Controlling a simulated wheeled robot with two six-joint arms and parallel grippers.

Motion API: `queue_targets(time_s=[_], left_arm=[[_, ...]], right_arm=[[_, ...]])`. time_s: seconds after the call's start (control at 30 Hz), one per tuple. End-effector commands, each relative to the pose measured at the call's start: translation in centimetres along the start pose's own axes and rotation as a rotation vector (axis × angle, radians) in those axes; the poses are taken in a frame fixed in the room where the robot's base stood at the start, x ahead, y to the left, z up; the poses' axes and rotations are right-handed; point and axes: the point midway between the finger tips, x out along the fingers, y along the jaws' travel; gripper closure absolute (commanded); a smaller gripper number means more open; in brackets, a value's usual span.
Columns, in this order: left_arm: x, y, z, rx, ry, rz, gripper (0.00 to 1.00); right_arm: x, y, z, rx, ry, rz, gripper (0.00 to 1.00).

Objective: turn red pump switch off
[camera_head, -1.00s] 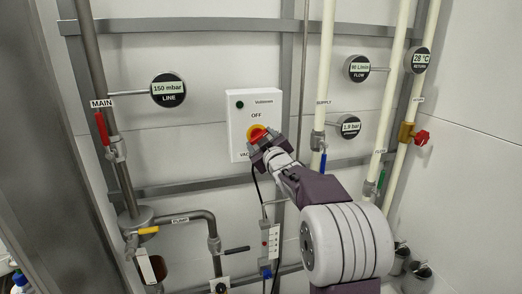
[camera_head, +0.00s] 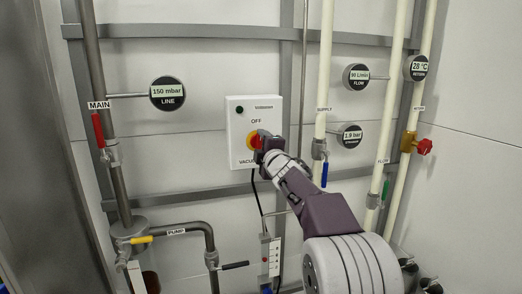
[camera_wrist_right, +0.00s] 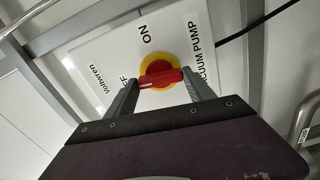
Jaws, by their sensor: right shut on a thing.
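The red pump switch (camera_head: 255,141) is a red handle on a yellow disc, on a white box (camera_head: 240,117) marked OFF above it and VACUUM PUMP below. My right gripper (camera_head: 266,145) is at the switch and covers its right side in the head view. In the right wrist view, the red handle (camera_wrist_right: 161,77) lies between the fingers of my right gripper (camera_wrist_right: 160,86), which are shut on it. There the handle lies sideways, its white mark towards the partly hidden OFF label; ON stands above the disc. My left gripper is not in view.
The box's round lamp (camera_head: 239,110) looks dark green. A pipe marked MAIN with a red lever (camera_head: 98,129) stands left. The supply pipe (camera_head: 323,75) with a blue lever (camera_head: 324,174) stands close right of my gripper. A black cable (camera_head: 254,195) hangs below the box.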

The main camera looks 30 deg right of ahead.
Motion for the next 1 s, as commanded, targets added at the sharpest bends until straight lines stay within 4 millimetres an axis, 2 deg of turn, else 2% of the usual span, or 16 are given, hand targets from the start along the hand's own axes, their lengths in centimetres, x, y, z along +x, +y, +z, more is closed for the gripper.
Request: queue_targets(time_s=[0.33,0.87,0.9,0.97,1.0], left_arm=[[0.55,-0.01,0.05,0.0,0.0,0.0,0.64],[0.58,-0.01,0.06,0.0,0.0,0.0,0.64],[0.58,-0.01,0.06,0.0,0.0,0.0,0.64],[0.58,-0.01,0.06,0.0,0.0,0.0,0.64],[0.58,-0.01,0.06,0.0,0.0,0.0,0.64]], right_arm=[[0.03,-0.19,0.04,-0.12,-0.001,-0.003,0.79],[0.03,-0.17,0.03,-0.14,-0.001,-0.003,0.79],[0.03,-0.17,0.03,-0.139,-0.001,-0.003,0.3],[0.03,-0.15,0.03,-0.139,-0.001,-0.003,0.16],[0.03,-0.13,0.03,-0.139,0.0,-0.003,0.16]])
